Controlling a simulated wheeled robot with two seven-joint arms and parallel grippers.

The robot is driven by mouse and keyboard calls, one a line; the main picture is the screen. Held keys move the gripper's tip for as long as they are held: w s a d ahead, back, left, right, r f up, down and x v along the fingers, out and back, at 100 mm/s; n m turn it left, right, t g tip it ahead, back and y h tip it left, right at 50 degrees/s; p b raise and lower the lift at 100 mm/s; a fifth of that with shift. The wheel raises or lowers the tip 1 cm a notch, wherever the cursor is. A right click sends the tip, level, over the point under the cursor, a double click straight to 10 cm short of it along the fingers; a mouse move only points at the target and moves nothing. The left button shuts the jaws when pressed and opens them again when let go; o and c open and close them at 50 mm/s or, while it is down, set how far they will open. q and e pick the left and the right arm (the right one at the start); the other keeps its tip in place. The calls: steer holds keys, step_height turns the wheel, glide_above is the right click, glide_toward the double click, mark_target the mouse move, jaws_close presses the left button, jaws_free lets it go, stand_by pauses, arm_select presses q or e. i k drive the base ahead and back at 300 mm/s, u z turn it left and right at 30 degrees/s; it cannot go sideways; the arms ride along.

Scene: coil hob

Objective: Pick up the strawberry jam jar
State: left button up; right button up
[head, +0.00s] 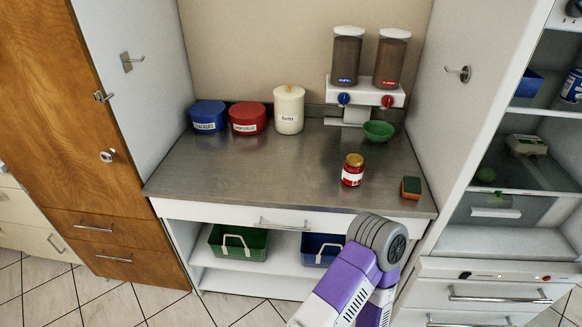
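A small red jar with a gold lid and a pale label (352,170) stands upright on the metal counter (270,175), right of the middle. Its label is too small to read; it looks like the jam jar. My purple and white arm reaches up from the bottom edge in front of the counter, below the jar and apart from it. No gripper fingers show on it. Neither my left nor my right gripper can be seen.
A sponge (411,187) and a green bowl (379,131) are near the jar. A twin dispenser (366,92) stands behind. Blue (208,116) and red (247,118) tins and a cream canister (289,109) line the back left. The counter's front left is clear.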

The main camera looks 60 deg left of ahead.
mark_target(353, 169)
steer(key=u, duration=2.1)
